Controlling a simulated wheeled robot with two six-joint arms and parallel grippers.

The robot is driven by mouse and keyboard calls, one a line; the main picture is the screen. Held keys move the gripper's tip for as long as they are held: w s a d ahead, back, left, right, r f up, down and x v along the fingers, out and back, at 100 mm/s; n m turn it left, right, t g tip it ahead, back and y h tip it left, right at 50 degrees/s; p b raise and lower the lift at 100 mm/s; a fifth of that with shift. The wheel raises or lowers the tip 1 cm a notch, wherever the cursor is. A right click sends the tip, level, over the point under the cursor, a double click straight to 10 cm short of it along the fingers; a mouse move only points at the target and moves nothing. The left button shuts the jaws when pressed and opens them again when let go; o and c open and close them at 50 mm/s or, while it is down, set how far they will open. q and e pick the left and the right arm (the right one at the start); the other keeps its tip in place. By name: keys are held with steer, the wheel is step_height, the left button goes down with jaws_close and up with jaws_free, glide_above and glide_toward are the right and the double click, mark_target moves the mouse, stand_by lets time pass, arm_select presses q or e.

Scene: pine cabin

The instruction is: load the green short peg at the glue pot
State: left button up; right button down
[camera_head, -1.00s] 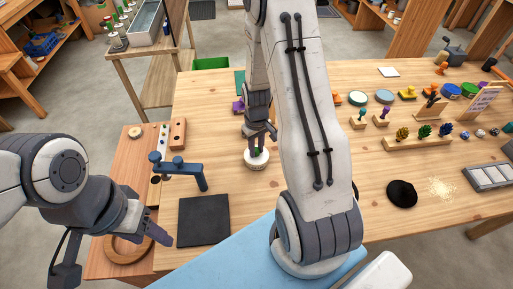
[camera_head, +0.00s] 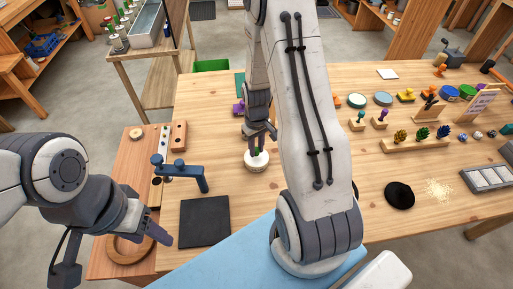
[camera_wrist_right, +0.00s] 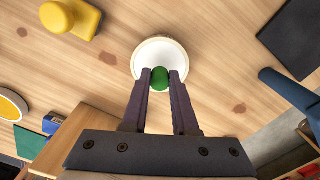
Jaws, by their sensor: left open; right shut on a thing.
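The green short peg (camera_wrist_right: 160,78) is between the fingertips of my right gripper (camera_wrist_right: 161,84), which is shut on it. Right below it is the white round glue pot (camera_wrist_right: 148,50), standing on the bench. In the head view the right gripper (camera_head: 257,142) points down at the glue pot (camera_head: 256,162), and the peg's lower end is at the pot's opening. I cannot tell how deep it sits. My left gripper (camera_head: 146,229) is open and empty, low at the left, near the wooden ring.
A blue clamp-like fixture (camera_head: 180,170) and a dark square mat (camera_head: 205,221) lie left of the pot. A yellow piece (camera_wrist_right: 72,18) shows in the wrist view. Stamps, tins and a black disc (camera_head: 400,194) occupy the bench's right side.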

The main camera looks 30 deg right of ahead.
mark_target(257, 149)
steer(key=shift+r+p, duration=2.1)
steer(key=shift+r, duration=0.6)
